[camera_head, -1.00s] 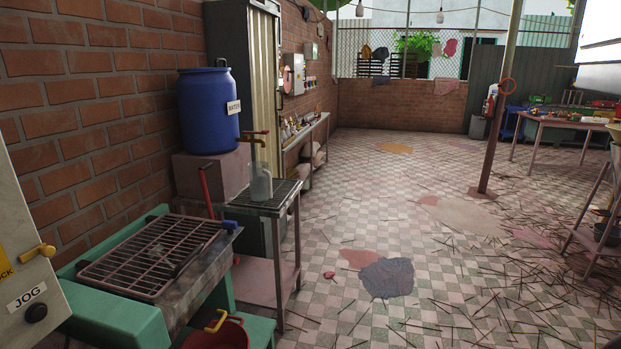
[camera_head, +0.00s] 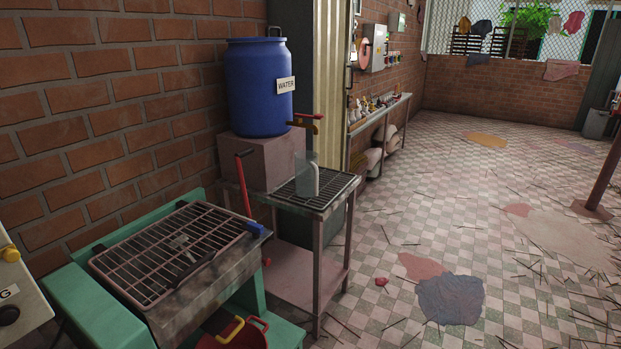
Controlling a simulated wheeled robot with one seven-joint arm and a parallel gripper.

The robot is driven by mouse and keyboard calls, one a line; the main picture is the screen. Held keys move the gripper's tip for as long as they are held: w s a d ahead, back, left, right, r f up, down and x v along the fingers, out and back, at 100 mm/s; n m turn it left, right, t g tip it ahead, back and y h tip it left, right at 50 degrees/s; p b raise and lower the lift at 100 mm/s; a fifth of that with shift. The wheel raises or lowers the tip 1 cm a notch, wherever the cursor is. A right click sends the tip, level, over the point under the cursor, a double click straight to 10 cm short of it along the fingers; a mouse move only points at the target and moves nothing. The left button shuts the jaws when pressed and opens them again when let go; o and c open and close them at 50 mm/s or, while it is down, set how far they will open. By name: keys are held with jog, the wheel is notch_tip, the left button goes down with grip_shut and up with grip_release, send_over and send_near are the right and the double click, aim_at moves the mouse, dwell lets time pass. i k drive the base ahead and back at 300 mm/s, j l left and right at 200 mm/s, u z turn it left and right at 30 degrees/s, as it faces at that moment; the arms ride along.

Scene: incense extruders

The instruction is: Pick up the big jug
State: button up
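The jug (camera_head: 307,178) is a translucent grey-white vessel with a pale handle. It stands upright on the dark grated top of a small metal table (camera_head: 325,205), just below and beside the tap (camera_head: 304,123) of the blue water barrel (camera_head: 259,88). Only this one jug shows clearly, so its size against others cannot be told. My gripper is not in view.
A green-framed machine with a metal grate (camera_head: 172,250) stands left of the table, with a red lever (camera_head: 244,185) between them. A red bucket (camera_head: 236,332) sits low in front. Dark cloth (camera_head: 450,299) and scattered sticks lie on the tiled floor, otherwise largely open at right.

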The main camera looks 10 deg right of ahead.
aim_at(305, 162)
jog(key=i+l+u, duration=0.1)
jog(key=i, duration=0.35)
jog(key=i+l+u, duration=0.1)
jog(key=i, duration=0.4)
jog(key=l, duration=0.1)
